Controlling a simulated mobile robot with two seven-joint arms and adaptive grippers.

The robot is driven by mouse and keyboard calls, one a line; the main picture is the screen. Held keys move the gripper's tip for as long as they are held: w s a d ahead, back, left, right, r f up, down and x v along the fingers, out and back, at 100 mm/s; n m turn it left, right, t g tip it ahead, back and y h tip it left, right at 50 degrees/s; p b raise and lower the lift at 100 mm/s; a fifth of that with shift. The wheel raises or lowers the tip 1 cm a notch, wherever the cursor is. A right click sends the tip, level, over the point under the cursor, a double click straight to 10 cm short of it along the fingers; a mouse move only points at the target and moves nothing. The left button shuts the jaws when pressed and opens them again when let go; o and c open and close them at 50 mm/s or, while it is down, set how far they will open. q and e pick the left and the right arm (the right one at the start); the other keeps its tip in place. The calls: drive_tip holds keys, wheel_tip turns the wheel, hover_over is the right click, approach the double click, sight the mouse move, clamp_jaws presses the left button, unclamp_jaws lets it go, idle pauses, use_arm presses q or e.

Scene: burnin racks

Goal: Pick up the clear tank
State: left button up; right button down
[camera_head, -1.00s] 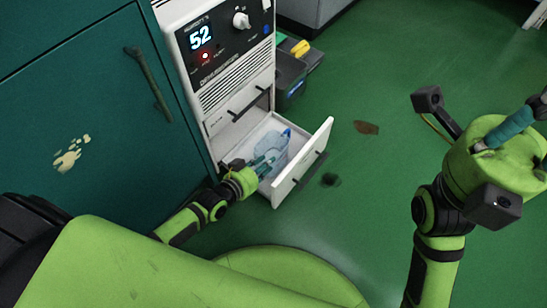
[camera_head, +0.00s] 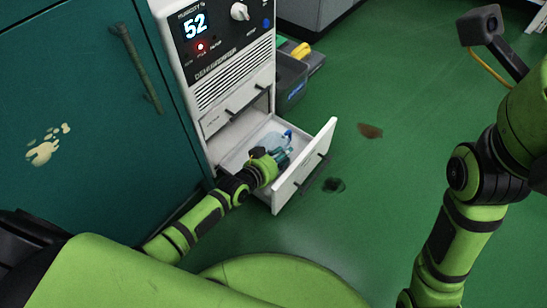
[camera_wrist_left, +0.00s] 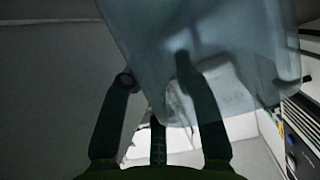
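The clear tank (camera_head: 272,139) is a pale blue, see-through container with a bright blue part on top. It sits in the pulled-out white drawer (camera_head: 297,178) of the dehumidifier. My left gripper (camera_head: 283,156) reaches into the drawer at the tank's near side and partly hides it. In the left wrist view the tank (camera_wrist_left: 225,40) fills the upper middle. The fingers of my left gripper (camera_wrist_left: 153,70) are spread there; the right finger overlaps the tank, the left one is by its edge. I cannot tell whether they touch it. My right gripper is out of view.
The white dehumidifier (camera_head: 228,75) reads 52 with a red light. A teal cabinet (camera_head: 85,95) stands close on its left. A dark grey bin (camera_head: 291,80) with yellow and blue items is behind.

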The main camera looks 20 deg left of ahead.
use_arm(q)
clamp_jaws()
drive_tip(key=shift+r, duration=0.1)
drive_tip(key=shift+r, duration=0.15)
